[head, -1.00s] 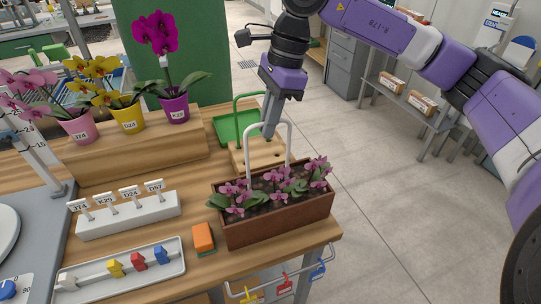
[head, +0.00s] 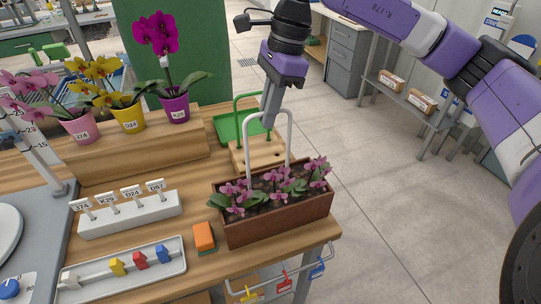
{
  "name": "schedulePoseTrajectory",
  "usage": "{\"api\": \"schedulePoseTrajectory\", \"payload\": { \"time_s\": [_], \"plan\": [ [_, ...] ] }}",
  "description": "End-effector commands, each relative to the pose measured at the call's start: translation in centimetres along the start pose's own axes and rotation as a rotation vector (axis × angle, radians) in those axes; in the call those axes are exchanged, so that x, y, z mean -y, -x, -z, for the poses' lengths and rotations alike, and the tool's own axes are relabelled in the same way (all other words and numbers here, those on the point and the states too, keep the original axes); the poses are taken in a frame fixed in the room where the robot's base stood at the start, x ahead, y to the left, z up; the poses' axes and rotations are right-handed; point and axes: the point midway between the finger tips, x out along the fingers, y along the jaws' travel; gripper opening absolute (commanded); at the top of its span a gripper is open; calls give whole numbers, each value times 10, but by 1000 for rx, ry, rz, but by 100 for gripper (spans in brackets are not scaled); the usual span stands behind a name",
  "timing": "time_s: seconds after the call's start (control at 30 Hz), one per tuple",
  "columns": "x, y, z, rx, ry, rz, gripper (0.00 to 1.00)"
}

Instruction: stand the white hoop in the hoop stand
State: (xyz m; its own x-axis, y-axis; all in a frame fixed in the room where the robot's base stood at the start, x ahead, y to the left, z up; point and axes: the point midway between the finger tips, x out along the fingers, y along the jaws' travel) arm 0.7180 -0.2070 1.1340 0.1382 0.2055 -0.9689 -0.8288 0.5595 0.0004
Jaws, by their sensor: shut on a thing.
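The white hoop (head: 248,150) is an upside-down U of white tube. It stands upright in the picture, its two legs reaching down behind and against the planter's flowers; their lower ends are hidden. My gripper (head: 267,124) comes down from above and is shut on the top bar of the hoop. The hoop stand (head: 264,154) is a pale wooden block with dark holes in its top, behind the planter. A green hoop (head: 236,103) stands at its back left. I cannot tell whether the white hoop's legs are in holes.
A brown planter (head: 277,222) with pink orchids stands in front of the stand. A green tray (head: 225,128) lies behind. Potted orchids on a wooden step (head: 140,152), a white label holder (head: 131,219) and an orange sponge (head: 203,236) are to the left.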

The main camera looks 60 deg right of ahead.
Motion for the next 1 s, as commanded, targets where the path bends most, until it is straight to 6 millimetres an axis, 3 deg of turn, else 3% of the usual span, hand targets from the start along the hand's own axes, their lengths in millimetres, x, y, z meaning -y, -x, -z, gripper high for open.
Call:
{"api": "schedulePoseTrajectory", "payload": {
  "time_s": [1.0],
  "plan": [
    [0,28,-7,0,-1,1,0]
  ]
}}
